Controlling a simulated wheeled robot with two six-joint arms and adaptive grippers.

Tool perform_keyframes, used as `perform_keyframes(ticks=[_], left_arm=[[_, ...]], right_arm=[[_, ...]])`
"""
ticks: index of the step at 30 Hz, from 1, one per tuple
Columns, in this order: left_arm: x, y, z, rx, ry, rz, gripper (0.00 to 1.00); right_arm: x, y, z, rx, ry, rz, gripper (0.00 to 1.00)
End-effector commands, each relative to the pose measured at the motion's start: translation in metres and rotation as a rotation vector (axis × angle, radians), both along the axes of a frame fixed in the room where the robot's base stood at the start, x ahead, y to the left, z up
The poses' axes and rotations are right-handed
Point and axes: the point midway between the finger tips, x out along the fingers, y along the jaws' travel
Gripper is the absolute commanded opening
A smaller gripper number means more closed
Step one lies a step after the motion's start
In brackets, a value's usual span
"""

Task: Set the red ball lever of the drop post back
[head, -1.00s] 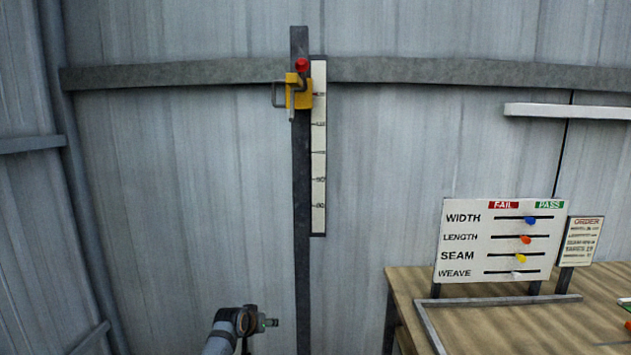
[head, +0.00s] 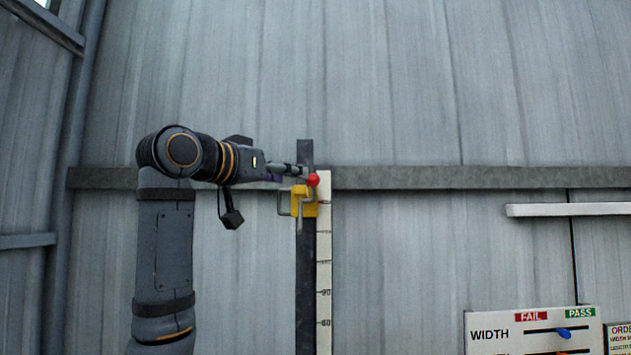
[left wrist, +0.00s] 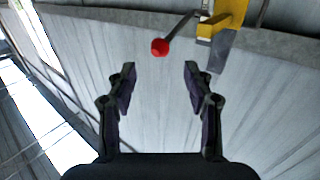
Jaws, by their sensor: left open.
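The drop post (head: 306,265) stands dark and upright against the wall, with a yellow carriage (head: 304,201) near its top. The red ball (head: 313,180) of the lever sits at the carriage's upper right in the head view. In the left wrist view the red ball (left wrist: 160,47) is on a thin dark rod from the yellow carriage (left wrist: 226,14). My left gripper (head: 303,171) is raised beside the post top, close to the ball. In the left wrist view its fingers (left wrist: 160,75) are open and empty, with the ball just beyond the tips. My right gripper is not in view.
A scale strip (head: 324,265) runs along the post's right side. A grey rail (head: 450,177) crosses the wall behind. A white bar (head: 570,209) is at right. A FAIL/PASS board (head: 495,333) stands at lower right. The wall around the post top is clear.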

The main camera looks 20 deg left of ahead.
Motion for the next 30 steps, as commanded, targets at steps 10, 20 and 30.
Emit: perform_keyframes(ticks=[10,20,30], left_arm=[[0.068,-0.024,0.003,0.000,0.005,-0.002,0.52],[0.091,-0.031,0.000,-0.001,0.001,0.000,0.52],[0.091,-0.031,-0.001,-0.001,0.001,0.001,0.29]], right_arm=[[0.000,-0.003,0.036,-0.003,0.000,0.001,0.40],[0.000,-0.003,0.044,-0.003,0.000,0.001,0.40],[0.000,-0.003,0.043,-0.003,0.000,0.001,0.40]])
